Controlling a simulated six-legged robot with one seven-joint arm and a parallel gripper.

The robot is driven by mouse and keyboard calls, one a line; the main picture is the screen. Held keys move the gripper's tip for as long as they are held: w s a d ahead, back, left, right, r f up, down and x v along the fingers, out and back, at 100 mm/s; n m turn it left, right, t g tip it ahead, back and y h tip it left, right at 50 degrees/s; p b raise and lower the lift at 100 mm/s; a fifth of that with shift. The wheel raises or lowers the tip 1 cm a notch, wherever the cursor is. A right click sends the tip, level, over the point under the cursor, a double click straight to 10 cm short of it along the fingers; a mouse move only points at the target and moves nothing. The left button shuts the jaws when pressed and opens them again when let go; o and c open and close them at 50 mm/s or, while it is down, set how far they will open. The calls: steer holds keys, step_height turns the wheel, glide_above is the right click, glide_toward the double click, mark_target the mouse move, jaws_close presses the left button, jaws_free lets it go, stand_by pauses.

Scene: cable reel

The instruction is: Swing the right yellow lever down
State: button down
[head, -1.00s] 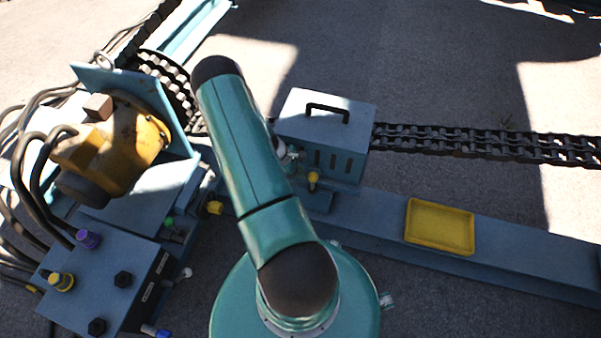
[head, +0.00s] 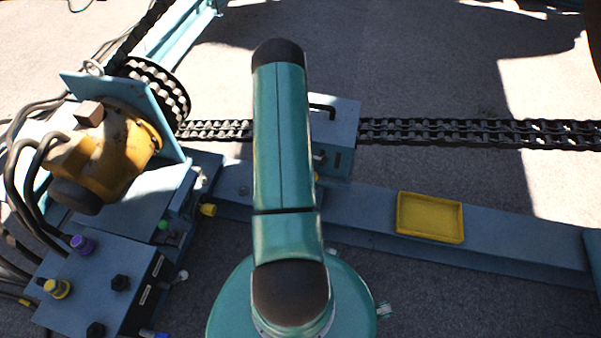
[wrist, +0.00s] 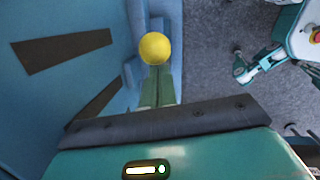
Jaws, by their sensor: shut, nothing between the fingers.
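The right yellow lever shows in the wrist view as a round yellow knob (wrist: 155,48) against the blue box wall. In the head view my arm covers most of that lever; only a sliver of yellow (head: 317,177) shows at the arm's right edge. My gripper (wrist: 157,82) shows in the wrist view with its narrow fingers shut, pointing at the knob, just short of it or touching it; I cannot tell which. In the head view my gripper is hidden behind my arm. Another yellow knob (head: 208,210) stands to the left, by the motor base.
A blue box with a black handle (head: 342,125) stands on the beam, partly behind my arm. A chain (head: 470,133) runs right from it. A yellow tray (head: 430,218) lies on the beam. The yellow motor (head: 112,150), cables and control box (head: 95,290) crowd the left.

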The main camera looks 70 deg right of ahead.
steer(key=shift+s+d+f+t, duration=0.1)
steer(key=shift+s+t, duration=0.2)
steer(key=shift+s, duration=0.15)
steer(key=shift+s+d+f+t, duration=0.1)
steer(key=shift+s+t, duration=0.2)
steer(key=shift+s, duration=0.1)
steer(key=s+d+f+t, duration=0.1)
steer(key=s+f+t, duration=0.2)
steer(key=s+f, duration=0.6)
steer(key=shift+s+d+y, duration=0.15)
steer(key=shift+s+y, duration=0.25)
steer(key=shift+s, duration=0.05)
stand_by(0.9)
steer(key=shift+f, duration=0.15)
